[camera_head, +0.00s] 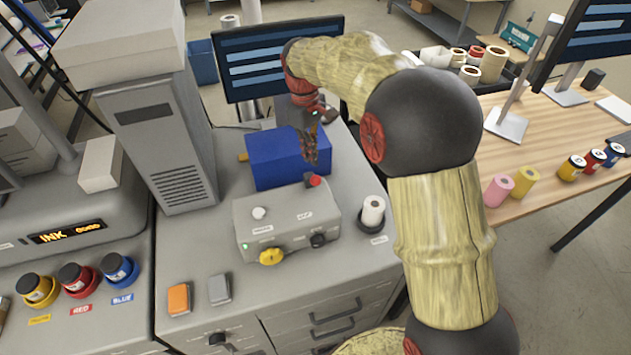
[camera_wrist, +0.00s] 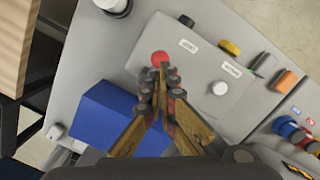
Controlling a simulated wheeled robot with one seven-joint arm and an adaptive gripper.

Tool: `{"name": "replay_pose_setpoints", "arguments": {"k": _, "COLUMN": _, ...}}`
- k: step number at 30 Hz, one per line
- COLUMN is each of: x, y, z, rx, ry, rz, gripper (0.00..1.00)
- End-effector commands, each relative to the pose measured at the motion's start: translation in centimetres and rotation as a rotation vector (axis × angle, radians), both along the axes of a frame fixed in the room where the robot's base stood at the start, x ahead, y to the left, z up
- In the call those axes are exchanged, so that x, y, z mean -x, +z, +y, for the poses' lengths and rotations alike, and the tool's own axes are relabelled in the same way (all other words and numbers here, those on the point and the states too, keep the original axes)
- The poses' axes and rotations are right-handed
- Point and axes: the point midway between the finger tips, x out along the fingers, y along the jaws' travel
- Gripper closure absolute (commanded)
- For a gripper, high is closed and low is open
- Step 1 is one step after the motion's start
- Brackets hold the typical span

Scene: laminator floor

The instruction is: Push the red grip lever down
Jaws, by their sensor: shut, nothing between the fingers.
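The red grip lever (camera_head: 315,180) is a small red knob at the back right edge of a grey control box (camera_head: 285,228). It also shows in the wrist view as a red round top (camera_wrist: 159,57). The lower part of the lever is hidden.
A blue housing (camera_head: 270,158) stands behind the control box. The box carries a white button (camera_head: 259,213), a yellow knob (camera_head: 271,256) and a black knob (camera_head: 319,240). A white roll (camera_head: 373,210) stands to the right. A monitor (camera_head: 250,60) is behind.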

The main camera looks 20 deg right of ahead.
Motion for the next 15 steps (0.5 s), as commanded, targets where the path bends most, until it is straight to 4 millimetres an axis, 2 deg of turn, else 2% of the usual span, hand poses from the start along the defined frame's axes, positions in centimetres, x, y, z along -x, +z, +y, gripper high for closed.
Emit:
{"name": "replay_pose_setpoints", "arguments": {"k": 9, "x": 0.3, "y": -4.0, "z": -0.2, "rx": 0.001, "ry": 0.0, "rz": 0.001, "gripper": 1.0}}
{"name": "replay_pose_setpoints", "arguments": {"k": 15, "x": 0.5, "y": -5.9, "z": -0.3, "rx": 0.001, "ry": 0.0, "rz": 0.001, "gripper": 1.0}}
